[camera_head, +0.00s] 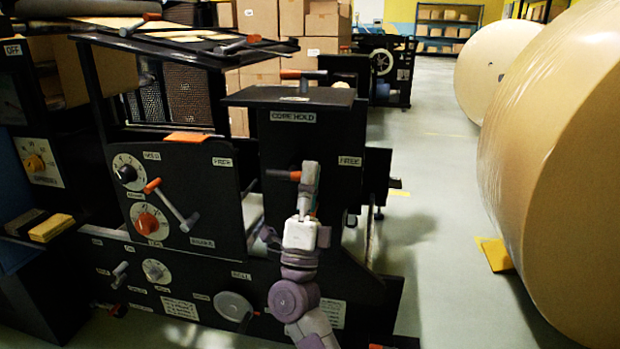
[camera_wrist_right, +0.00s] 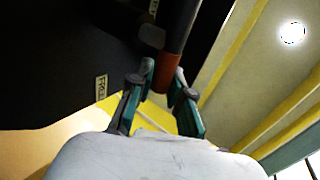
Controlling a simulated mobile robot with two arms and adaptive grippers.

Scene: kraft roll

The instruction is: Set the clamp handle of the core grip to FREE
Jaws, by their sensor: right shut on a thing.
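The clamp handle (camera_head: 279,174) has an orange-red grip and sits on the front of the black box labelled CORE HOLD (camera_head: 293,117). A FREE label (camera_head: 350,161) is on the box front, to the right of the handle. My right gripper (camera_head: 308,178) is at the handle, and its arm hides part of it. In the right wrist view the red grip (camera_wrist_right: 180,60) lies between the fingertips of my right gripper (camera_wrist_right: 162,86), shut on it near its end. The FREE label (camera_wrist_right: 101,88) shows left of the fingers. My left gripper is not in view.
A second lever (camera_head: 170,203) with an orange end is on the panel to the left, beside dials. An orange-ended handle (camera_head: 302,75) is above the box. Large kraft rolls (camera_head: 560,170) stand at right, with clear floor (camera_head: 440,200) between.

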